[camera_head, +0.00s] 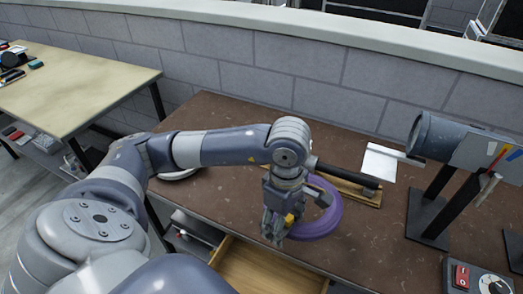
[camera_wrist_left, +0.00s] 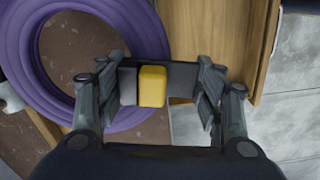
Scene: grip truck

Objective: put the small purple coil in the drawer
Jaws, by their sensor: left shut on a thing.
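The purple coil (camera_head: 328,215) is a thick ring at my left gripper, above the workbench and just behind the open drawer. In the left wrist view the coil (camera_wrist_left: 27,92) fills the left side and passes behind the near finger. My right gripper is out of view.
A pipe on a wooden board (camera_head: 358,190) lies behind the coil. A white sheet (camera_head: 380,163) lies farther right. A grey cylinder on a black stand (camera_head: 424,135) and a red switch box (camera_head: 462,277) occupy the right side. A grey block wall (camera_head: 270,65) backs the bench.

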